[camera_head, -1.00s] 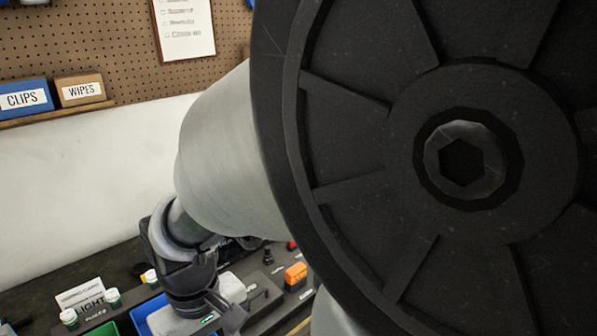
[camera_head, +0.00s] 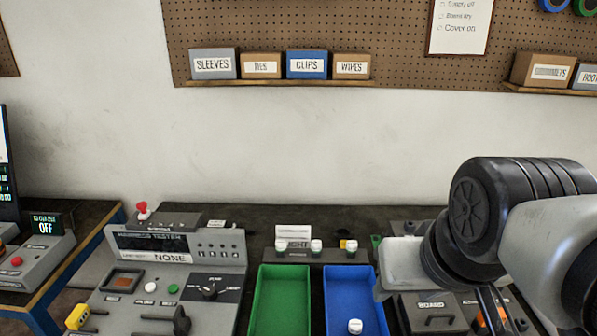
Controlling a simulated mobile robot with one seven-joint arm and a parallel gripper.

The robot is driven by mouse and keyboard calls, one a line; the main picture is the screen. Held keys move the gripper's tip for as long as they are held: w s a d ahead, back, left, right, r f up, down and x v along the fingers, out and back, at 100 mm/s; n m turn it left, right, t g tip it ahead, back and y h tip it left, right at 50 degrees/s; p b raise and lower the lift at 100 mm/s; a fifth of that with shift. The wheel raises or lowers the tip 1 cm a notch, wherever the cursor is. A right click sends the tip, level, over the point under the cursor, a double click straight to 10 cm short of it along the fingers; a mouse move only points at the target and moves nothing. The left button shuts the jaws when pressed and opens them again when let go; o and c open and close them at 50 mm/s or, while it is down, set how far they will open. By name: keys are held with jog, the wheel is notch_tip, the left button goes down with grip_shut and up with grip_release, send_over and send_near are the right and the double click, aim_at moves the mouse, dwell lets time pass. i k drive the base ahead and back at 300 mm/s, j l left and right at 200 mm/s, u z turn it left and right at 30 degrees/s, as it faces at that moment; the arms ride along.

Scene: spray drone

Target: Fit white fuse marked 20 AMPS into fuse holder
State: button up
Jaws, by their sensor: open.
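Several small white-topped pieces that may be fuses are in view; their markings are too small to read. White-topped pieces (camera_head: 316,246) stand in a dark rack (camera_head: 325,257) behind the trays. Another white piece (camera_head: 355,326) lies in the blue tray (camera_head: 345,290). I cannot make out which is marked 20 AMPS. No fuse holder can be told for certain; a grey unit labelled BOARD (camera_head: 430,305) is partly hidden by my arm. My gripper (camera_head: 489,312) is at the lower right, partly cut off by the frame, open, above the units right of the blue tray.
A green tray (camera_head: 282,295) stands left of the blue one and looks empty. A grey tester console (camera_head: 165,255) reading NONE, with knobs and switches, is to the left. Labelled boxes (camera_head: 307,64) sit on a wall shelf. My arm fills the right side.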

aim_at(281, 244)
jog(key=k+u, duration=0.25)
jog(key=u, duration=0.25)
jog(key=l+z, duration=0.15)
jog(key=z, duration=0.25)
jog(key=l+z, duration=0.15)
jog(key=z, duration=0.2)
jog(key=l+z, duration=0.2)
jog(key=z, duration=0.2)
jog(key=l+z, duration=0.15)
jog(key=z, duration=0.2)
jog(key=k+u, duration=0.1)
jog(key=k, duration=0.55)
jog(key=u, duration=1.4)
jog(key=i+j+z, duration=0.35)
jog(key=i+j, duration=0.35)
jog(key=j, duration=0.1)
